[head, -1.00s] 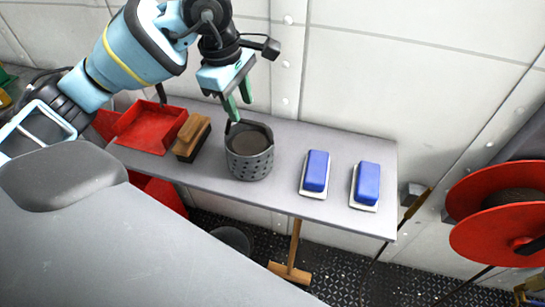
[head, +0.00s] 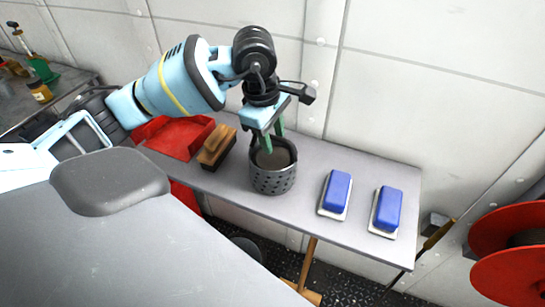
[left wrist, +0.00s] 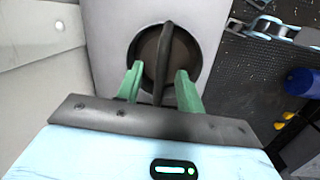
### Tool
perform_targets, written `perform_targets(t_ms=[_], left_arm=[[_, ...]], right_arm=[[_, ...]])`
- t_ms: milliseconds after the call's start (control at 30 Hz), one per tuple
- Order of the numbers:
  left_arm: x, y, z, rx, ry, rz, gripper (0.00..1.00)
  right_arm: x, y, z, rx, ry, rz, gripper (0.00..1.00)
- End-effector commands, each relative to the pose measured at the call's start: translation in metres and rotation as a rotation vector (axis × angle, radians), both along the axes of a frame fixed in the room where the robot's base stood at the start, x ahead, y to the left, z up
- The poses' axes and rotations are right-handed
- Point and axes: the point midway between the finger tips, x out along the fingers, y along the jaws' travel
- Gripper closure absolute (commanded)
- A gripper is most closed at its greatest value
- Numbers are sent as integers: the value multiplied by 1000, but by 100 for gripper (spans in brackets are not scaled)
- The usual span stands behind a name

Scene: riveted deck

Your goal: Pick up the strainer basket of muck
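The strainer basket (head: 273,180) is a grey perforated cylinder standing upright on the grey bench, with brown muck (head: 272,160) inside. Its dark handle arches over the top and shows in the left wrist view (left wrist: 166,50). My left gripper (head: 268,140) points down over the basket's mouth. In the left wrist view its green fingers (left wrist: 157,78) are open, one on each side of the handle, with gaps between. My right gripper is in neither view.
The bench (head: 310,218) also holds a wooden brush (head: 217,146) and red dustpan (head: 175,137) left of the basket. Two blue-topped scrubbers (head: 337,192) lie to the right. A wall stands behind, and a red reel (head: 512,265) is at far right.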

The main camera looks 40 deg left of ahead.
Motion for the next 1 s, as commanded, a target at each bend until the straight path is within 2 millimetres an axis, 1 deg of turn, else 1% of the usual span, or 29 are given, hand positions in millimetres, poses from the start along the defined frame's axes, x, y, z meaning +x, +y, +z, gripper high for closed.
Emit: perform_targets(t_ms=[100, 200, 467, 567, 767, 1000], left_arm=[[2, -1, -16, 0, 2, 1, 62], [4, -1, -24, 1, 0, 0, 62], [4, -2, -26, 0, -1, -1, 62], [4, -2, -26, 0, -1, 0, 73], [4, -2, -26, 0, -1, 0, 99], [4, -2, -26, 1, -1, 0, 100]], right_arm=[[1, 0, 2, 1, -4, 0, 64], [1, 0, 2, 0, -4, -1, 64], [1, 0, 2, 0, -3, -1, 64], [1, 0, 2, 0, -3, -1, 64], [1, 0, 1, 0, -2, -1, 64], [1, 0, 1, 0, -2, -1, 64]])
